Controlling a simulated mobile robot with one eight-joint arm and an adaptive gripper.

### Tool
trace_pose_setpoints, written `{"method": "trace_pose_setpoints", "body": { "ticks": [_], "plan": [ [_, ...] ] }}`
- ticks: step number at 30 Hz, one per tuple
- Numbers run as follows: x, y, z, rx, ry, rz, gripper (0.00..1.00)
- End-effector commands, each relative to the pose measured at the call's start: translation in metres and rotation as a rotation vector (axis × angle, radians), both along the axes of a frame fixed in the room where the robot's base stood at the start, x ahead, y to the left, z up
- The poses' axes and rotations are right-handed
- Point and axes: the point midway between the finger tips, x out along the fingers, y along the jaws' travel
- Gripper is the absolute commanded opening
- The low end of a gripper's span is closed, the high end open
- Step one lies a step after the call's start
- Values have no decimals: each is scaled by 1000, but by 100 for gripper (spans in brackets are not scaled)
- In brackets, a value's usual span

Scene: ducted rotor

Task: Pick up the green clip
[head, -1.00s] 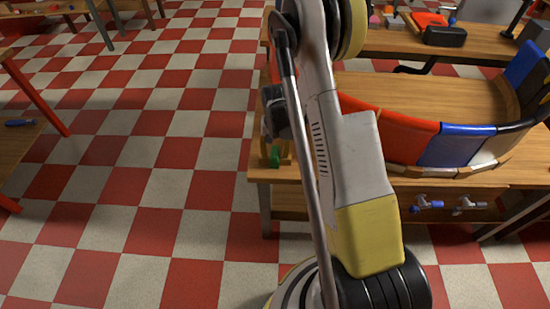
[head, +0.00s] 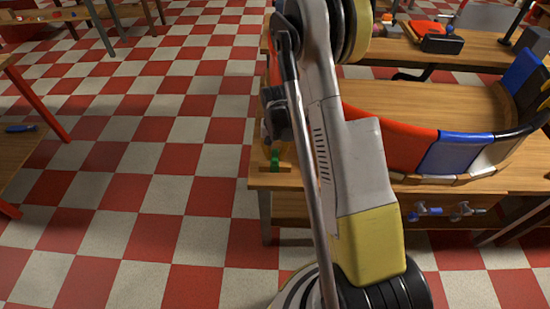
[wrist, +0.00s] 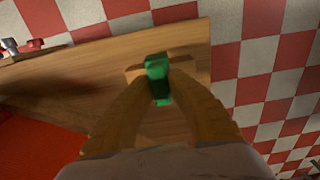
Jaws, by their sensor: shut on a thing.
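The green clip (wrist: 157,68) is between the fingertips of my gripper (wrist: 159,88) in the wrist view. The two tan fingers come in from both sides and are shut on it. A small light wooden piece (wrist: 183,66) lies around or under the clip, at the table's corner. In the head view the green clip (head: 275,160) shows at the left end of the wooden table (head: 262,182), beside my arm. My arm partly hides the gripper there. I cannot tell whether the clip still touches the wooden piece.
A curved wall of red, blue, black and pale panels (head: 455,154) stands on the table to the right. Small clamp-like tools (head: 440,210) show below the table top. Another bench (head: 470,45) stands behind. The checked floor (head: 130,190) to the left is clear.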

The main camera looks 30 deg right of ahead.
Motion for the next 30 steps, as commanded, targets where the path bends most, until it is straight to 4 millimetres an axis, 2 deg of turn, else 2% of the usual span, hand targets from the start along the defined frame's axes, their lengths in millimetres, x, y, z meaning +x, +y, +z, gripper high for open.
{"method": "trace_pose_setpoints", "body": {
  "ticks": [2,12,16,21,30],
  "plan": [
    [0,0,21,0,0,0,0],
    [-35,-70,65,0,0,-5,0],
    [-45,-89,77,0,0,-3,0],
    [-51,-102,87,0,0,-1,0],
    [-52,-105,107,0,0,0,0]
  ]
}}
